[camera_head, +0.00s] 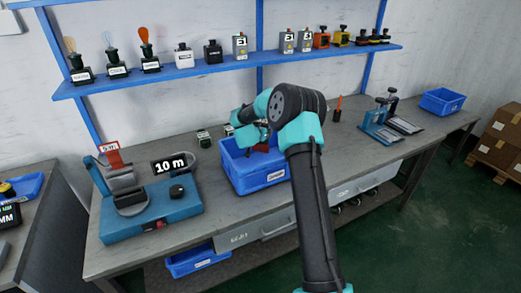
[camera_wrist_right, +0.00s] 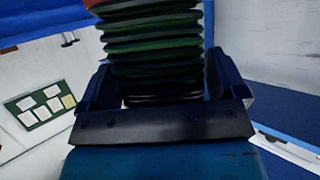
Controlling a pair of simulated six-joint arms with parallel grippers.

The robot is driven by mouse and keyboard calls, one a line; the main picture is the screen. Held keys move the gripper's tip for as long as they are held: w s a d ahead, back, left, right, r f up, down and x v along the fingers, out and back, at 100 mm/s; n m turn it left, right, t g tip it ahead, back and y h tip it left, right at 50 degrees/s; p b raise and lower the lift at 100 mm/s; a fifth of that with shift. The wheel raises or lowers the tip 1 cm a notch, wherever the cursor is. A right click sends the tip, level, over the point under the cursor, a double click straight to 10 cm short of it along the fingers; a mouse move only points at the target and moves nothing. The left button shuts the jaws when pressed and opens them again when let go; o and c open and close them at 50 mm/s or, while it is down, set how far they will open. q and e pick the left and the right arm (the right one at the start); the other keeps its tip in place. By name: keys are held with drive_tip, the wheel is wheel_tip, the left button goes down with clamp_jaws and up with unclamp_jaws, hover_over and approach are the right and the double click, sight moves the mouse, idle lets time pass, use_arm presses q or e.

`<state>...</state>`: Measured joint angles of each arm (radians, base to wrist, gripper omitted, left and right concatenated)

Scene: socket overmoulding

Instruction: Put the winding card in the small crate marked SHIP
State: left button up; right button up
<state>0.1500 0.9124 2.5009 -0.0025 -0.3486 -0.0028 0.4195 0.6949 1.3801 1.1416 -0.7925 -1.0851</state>
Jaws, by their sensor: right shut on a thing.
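My right arm reaches over the middle of the bench, and its gripper (camera_head: 258,140) is at the blue crate (camera_head: 262,180). The right gripper (camera_wrist_right: 160,88) is shut on a banded thing with dark green and black layers and orange at the top, likely the winding card (camera_wrist_right: 155,45). In the head view a small reddish-brown part shows at the gripper, within the crate's outline; I cannot tell whether it touches the crate. A small blue crate (camera_head: 442,101) stands at the bench's right end. The crates' white labels are too small to read. My left gripper is not in view.
A blue winding machine (camera_head: 150,212) with a "10 m" display stands on the left. Small boxes (camera_head: 204,139) sit behind the middle crate. A blue shelf (camera_head: 230,62) with several items runs above.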

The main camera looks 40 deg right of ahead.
sight(260, 143)
drive_tip(key=shift+f, duration=1.4)
drive_tip(key=shift+f, duration=1.9)
drive_tip(key=shift+f, duration=0.1)
drive_tip(key=o, duration=0.8)
drive_tip(key=shift+o, duration=0.2)
drive_tip(key=v, duration=0.7)
drive_tip(key=shift+a, duration=0.25)
